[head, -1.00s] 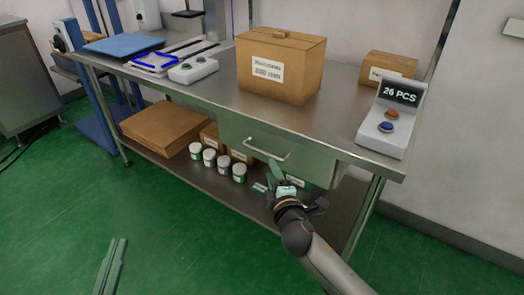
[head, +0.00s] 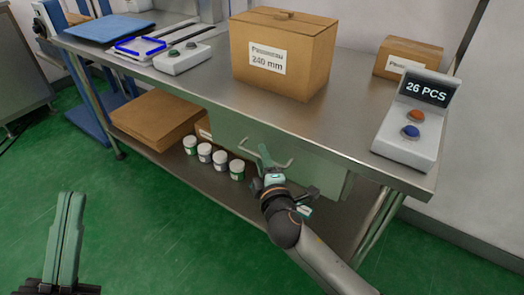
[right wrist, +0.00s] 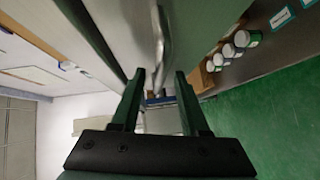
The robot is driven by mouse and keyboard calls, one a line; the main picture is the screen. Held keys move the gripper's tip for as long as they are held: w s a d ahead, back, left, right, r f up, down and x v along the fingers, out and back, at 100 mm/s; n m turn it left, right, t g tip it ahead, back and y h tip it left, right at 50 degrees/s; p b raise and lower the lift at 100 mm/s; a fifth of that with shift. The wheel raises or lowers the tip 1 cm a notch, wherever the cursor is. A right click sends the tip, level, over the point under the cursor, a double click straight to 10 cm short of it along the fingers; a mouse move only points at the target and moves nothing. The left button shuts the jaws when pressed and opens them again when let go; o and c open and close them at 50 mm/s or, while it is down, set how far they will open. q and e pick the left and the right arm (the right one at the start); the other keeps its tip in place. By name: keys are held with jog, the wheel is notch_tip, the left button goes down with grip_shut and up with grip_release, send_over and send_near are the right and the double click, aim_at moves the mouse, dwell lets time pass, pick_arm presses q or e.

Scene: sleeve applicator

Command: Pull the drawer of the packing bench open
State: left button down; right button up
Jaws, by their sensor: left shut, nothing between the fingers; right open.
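The packing bench (head: 200,72) has a grey-green drawer (head: 318,168) under its top, and the drawer front looks closed. A pale bar handle (head: 285,164) runs across the front. It also shows in the right wrist view (right wrist: 160,45), ahead of and in line with the gap between my fingers. My right gripper (head: 266,160) is at the handle, hiding part of it. In the right wrist view the right gripper (right wrist: 158,85) is open with nothing gripped; I cannot tell whether it touches the handle. My left gripper (head: 66,228) is shut and empty, low at the left, away from the bench.
On the bench top stand a large carton (head: 283,55), a smaller carton (head: 408,60), a counter display (head: 412,125) reading 26 PCS and a two-button box (head: 184,58). The lower shelf holds a flat carton (head: 155,118) and several jars (head: 204,152). Green floor in front is clear.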

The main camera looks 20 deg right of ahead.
jog(key=shift+w, duration=0.45)
grip_shut()
dwell(1.3)
